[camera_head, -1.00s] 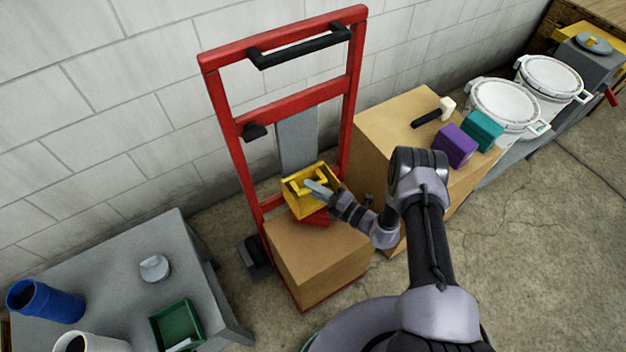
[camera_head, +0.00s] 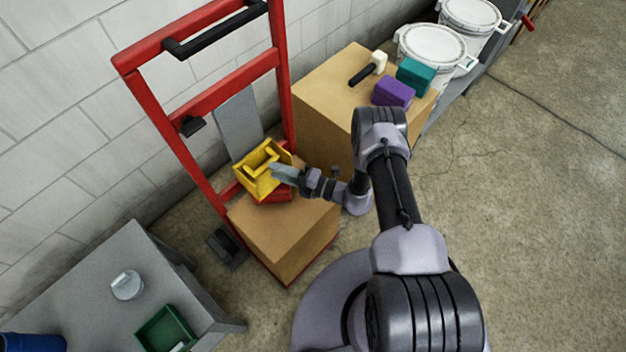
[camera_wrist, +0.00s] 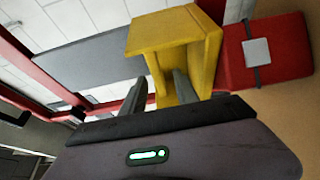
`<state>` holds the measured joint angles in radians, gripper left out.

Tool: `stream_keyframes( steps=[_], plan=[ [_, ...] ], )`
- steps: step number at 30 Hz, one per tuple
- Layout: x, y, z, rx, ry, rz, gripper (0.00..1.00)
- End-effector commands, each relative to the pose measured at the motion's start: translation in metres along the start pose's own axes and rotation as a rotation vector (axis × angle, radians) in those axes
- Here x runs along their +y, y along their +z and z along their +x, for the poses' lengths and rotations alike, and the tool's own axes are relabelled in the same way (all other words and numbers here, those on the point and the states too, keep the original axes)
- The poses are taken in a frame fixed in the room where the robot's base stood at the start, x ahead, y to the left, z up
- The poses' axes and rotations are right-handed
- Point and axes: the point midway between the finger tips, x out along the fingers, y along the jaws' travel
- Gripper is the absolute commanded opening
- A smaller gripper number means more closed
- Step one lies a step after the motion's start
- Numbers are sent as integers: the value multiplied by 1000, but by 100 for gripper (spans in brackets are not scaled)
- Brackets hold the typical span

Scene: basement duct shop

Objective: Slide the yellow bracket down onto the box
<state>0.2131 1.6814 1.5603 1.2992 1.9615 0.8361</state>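The yellow bracket (camera_head: 250,183) is an open, box-like piece at the foot of the grey upright plate (camera_head: 238,125) on the red hand truck. In the wrist view the bracket (camera_wrist: 200,32) fills the upper middle. The brown cardboard box (camera_head: 285,240) stands on the truck below it, with a red piece (camera_head: 277,196) between bracket and box top. My gripper (camera_head: 274,172) reaches in from the right. In the wrist view its two fingers (camera_wrist: 160,82) are spread, with a yellow rib between them. Whether they press on the rib is not clear.
The red hand truck frame (camera_head: 190,170) leans by the wall. A bigger brown box (camera_head: 335,130) behind carries a mallet (camera_head: 370,68), a purple block (camera_head: 394,92) and a teal block (camera_head: 415,74). A grey table (camera_head: 90,270) with a green tray (camera_head: 168,329) is at lower left.

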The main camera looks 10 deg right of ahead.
Motion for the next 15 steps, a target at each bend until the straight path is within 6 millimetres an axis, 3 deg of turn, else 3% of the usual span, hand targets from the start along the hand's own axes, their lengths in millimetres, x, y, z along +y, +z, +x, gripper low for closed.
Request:
stream_keyframes(
  steps=[9,15],
  plan=[
    [2,1,-98,-7,0,1,36],
    [0,0,-128,-2,0,-1,36]
  ],
)
